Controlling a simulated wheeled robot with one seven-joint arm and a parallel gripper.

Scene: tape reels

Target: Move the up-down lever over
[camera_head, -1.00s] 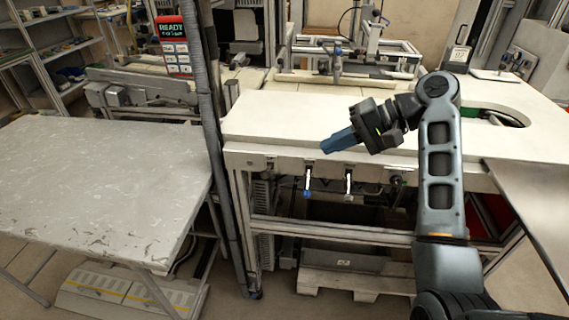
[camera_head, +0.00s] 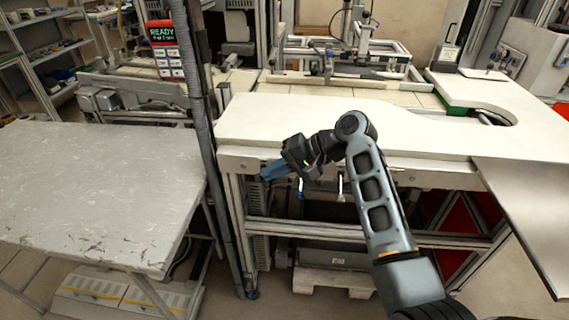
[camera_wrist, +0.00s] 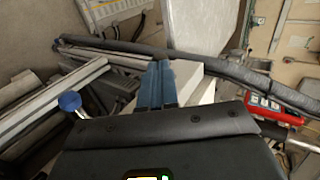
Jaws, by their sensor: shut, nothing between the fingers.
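Two small levers hang under the front edge of the white workbench. No readable label tells which is the up-down lever. The right lever is not clear in that view.
The white bench top (camera_head: 300,120) is clear above the levers. A dark upright post with a grey hose (camera_head: 203,130) stands left of my gripper. A grey metal table (camera_head: 90,190) is at the left. A metal frame and pallet are below the bench.

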